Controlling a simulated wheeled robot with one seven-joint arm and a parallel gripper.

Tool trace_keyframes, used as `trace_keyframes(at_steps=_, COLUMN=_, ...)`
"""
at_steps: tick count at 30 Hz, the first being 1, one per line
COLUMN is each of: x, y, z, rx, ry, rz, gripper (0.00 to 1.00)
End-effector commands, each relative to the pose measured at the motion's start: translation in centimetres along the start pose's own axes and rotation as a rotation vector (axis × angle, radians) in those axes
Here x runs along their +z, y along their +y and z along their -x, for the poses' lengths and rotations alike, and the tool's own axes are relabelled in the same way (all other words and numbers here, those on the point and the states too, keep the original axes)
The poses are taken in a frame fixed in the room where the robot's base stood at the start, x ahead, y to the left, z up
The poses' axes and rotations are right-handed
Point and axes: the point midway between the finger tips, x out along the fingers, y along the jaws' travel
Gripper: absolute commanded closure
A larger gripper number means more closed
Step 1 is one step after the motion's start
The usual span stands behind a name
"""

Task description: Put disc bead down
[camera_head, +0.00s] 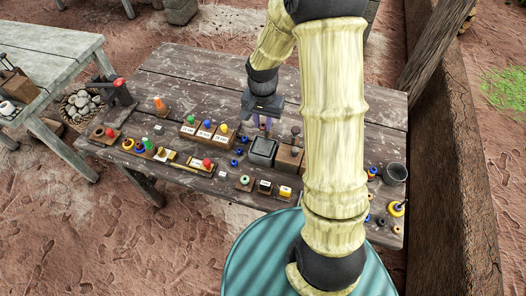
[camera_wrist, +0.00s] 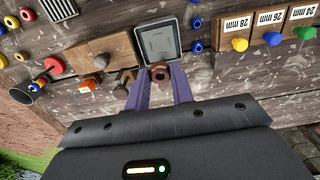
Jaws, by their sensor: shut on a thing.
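My gripper (camera_wrist: 160,80) has two purple fingers, shut on a small reddish-brown disc bead (camera_wrist: 160,73) at their tips. In the wrist view the bead shows a dark hole and is just in front of a grey square tray (camera_wrist: 160,40). In the head view my gripper (camera_head: 263,124) is over the wooden table (camera_head: 190,75), just behind the dark square tray (camera_head: 263,148). I cannot tell how high the bead is above the table.
Wooden blocks labelled in millimetres (camera_wrist: 270,18) with coloured knobs stand beside the tray. A wooden block (camera_wrist: 102,52) is on its other side. Small blue beads (camera_head: 234,163), several coloured pieces and a grey cup (camera_head: 396,173) are around. The table's back (camera_head: 190,65) is clear.

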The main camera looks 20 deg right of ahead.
Motion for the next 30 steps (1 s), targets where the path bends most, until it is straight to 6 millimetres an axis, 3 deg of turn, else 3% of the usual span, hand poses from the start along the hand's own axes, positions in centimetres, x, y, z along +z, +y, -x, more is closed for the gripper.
trace_keyframes(at_steps=8, x=-0.1, y=0.1, z=0.0, rx=0.001, ry=0.0, rz=0.0, gripper=0.91)
trace_keyframes(at_steps=11, x=-0.1, y=0.1, z=-0.8, rx=0.002, ry=-0.001, rz=0.0, gripper=0.91)
trace_keyframes(at_steps=19, x=0.1, y=0.1, z=-5.5, rx=0.003, ry=-0.003, rz=0.002, gripper=0.91)
trace_keyframes(at_steps=30, x=0.0, y=0.0, z=-6.2, rx=0.0, ry=0.001, rz=0.002, gripper=0.91)
